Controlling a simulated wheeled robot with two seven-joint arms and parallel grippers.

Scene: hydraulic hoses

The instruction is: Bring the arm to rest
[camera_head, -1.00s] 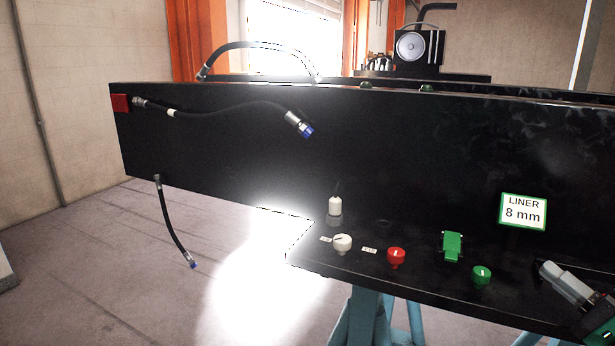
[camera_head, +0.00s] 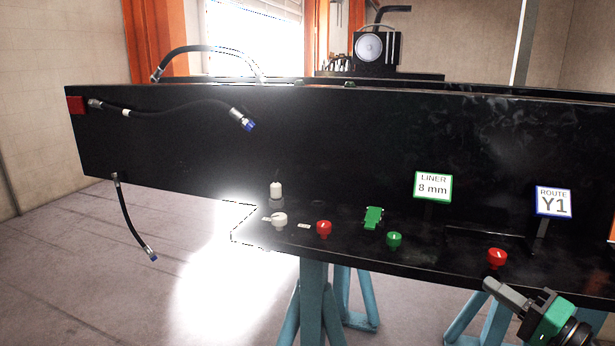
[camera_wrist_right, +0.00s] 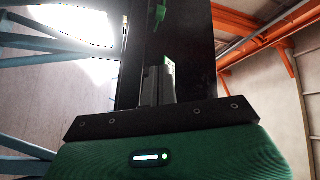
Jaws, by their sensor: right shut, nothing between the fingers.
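My right gripper (camera_head: 492,286) is at the lower right of the head view, in front of the black bench's near edge and below a red knob (camera_head: 497,258). Its grey fingers are together and hold nothing. In the right wrist view the shut fingers (camera_wrist_right: 157,86) stand up from the dark mount, with the black bench behind them. My left gripper is in neither view.
The black bench (camera_head: 330,150) carries white, red and green (camera_head: 394,239) knobs, a green part (camera_head: 373,217) and LINER (camera_head: 433,187) and ROUTE Y1 (camera_head: 554,202) signs. A black hose (camera_head: 170,110) crosses its upright face; another (camera_head: 129,222) hangs below. Blue trestles (camera_head: 313,300) support it.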

